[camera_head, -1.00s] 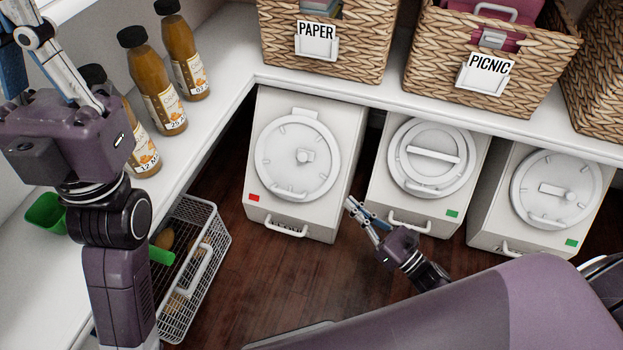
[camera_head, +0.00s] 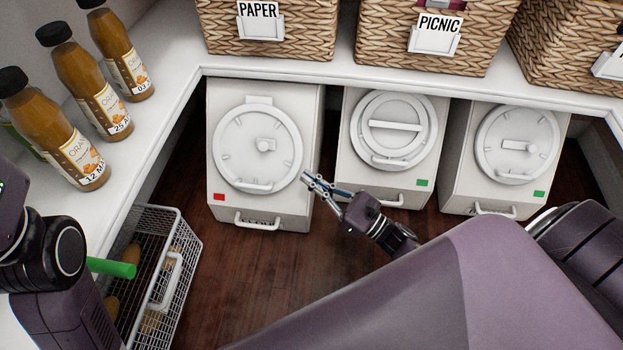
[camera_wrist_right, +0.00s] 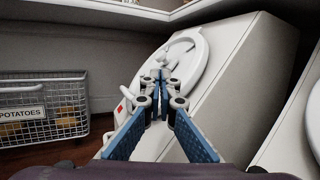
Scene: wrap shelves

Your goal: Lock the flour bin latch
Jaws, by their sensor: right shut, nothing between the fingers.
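Three white bins with round lids stand under the shelf. The middle bin (camera_head: 350,180) and right bin (camera_head: 455,200) have green markers. I cannot read which bin is flour. My right gripper (camera_head: 308,181) is shut and empty, just right of the left bin's lid. In the right wrist view its fingertips (camera_wrist_right: 160,80) lie in front of the lid (camera_wrist_right: 195,60); contact is unclear. My left gripper is out of view.
Orange bottles (camera_head: 85,95) stand on the left shelf. Wicker baskets (camera_head: 265,38) sit above the bins. The floor (camera_head: 235,290) before the left bin is clear.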

